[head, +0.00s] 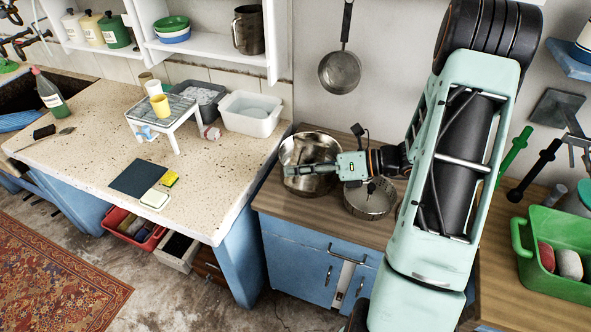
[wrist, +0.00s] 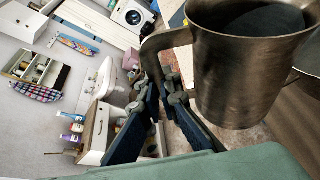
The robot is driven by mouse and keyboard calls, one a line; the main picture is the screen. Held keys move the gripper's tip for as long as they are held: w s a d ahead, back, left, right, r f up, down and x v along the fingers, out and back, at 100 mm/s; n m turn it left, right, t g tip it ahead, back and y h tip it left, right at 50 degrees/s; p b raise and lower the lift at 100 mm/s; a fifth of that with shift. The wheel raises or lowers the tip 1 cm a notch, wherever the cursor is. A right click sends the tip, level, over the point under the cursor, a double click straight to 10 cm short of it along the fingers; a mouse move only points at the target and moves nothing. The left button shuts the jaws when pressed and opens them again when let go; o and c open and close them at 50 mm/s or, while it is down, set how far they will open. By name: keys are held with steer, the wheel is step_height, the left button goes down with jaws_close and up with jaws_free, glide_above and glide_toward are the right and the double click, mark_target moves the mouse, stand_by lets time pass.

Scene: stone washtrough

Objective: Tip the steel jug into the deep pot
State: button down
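The steel jug (wrist: 240,85) fills the upper right of the wrist view, with its dark mouth at the top of that picture. Bottles in that view stand sideways, so the jug appears tipped onto its side. My gripper (wrist: 160,90) has its fingers closed around the jug's handle. In the head view my gripper (head: 292,170) is over the deep pot (head: 312,188), a shiny vessel on the wooden counter. The jug's outline is hard to separate from the pot there. A dark rim (wrist: 311,62) at the wrist view's right edge may be the pot. Contents are not visible.
A shallow steel pan (head: 370,204) stands right of the pot, under my wrist. A similar jug (head: 247,30) stands on the wall shelf. A pan (head: 340,72) hangs behind. A white tub (head: 250,113) is on the stone counter to the left.

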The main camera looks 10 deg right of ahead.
mark_target(300, 159)
steer(key=shift+w+d+r+m+y+p, duration=0.3)
steer(key=shift+w+r+m+p, duration=0.25)
steer(key=shift+p, duration=0.8)
stand_by(2.0)
steer(key=shift+w+d+r+m+g+y, duration=0.35)
steer(key=shift+w+d+m, duration=0.15)
steer(key=shift+m, duration=0.35)
stand_by(3.3)
